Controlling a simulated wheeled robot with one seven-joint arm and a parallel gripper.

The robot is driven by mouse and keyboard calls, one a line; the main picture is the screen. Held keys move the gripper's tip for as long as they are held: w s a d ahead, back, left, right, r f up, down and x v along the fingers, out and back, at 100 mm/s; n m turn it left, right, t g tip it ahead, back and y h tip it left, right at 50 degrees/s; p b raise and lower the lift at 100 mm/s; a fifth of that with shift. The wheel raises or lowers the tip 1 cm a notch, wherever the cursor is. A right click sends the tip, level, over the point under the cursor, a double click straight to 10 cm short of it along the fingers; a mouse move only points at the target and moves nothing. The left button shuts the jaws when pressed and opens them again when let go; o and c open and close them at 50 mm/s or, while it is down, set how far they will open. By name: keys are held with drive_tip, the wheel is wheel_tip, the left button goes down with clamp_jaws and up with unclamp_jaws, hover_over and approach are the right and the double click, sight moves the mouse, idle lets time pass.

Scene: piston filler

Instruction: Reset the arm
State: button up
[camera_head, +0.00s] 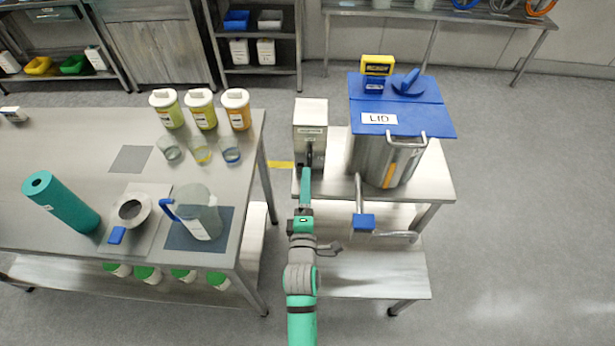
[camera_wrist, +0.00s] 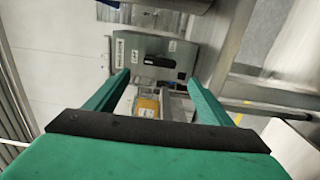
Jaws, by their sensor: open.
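My gripper (camera_head: 306,174) reaches forward in the head view, close in front of a grey box (camera_head: 310,114) with a dark part on its front (camera_head: 309,154). In the wrist view my gripper (camera_wrist: 157,82) has its two green fingers spread apart with nothing between them. The grey box (camera_wrist: 130,52) lies beyond the fingertips there, with a black handle-like part (camera_wrist: 159,62) on its face. I cannot tell from the head view whether the fingertips touch the box.
Right of my arm stands a steel hopper (camera_head: 372,165) with a blue lid (camera_head: 425,119), on a steel stand (camera_head: 436,188). A blue-ended valve (camera_head: 363,222) juts out near my arm. A table (camera_head: 75,130) at left holds a jug (camera_head: 203,215), jars and a teal roll (camera_head: 60,202).

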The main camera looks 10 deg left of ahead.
drive_tip(key=shift+s+d, duration=0.1)
drive_tip(key=shift+s, duration=0.5)
drive_tip(key=s+d+f+m+g+h, duration=0.1)
drive_tip(key=s+d+f+m, duration=0.3)
drive_tip(key=s, duration=0.5)
drive_tip(key=s+d+f+m, duration=0.2)
drive_tip(key=s+d+m, duration=0.25)
drive_tip(key=s, duration=0.45)
drive_tip(key=s+d+r+m+h, duration=0.1)
drive_tip(key=s+d+r+m, duration=0.1)
drive_tip(key=s+m, duration=0.4)
drive_tip(key=s+d+r+m+g+h, duration=0.1)
drive_tip(key=s+d+r+m, duration=0.1)
drive_tip(key=s+m, duration=0.4)
drive_tip(key=s, duration=0.5)
drive_tip(key=shift+s+r+h, duration=0.15)
drive_tip(key=shift+r+h, duration=0.1)
drive_tip(key=shift+h, duration=0.15)
drive_tip(key=shift+a, duration=0.1)
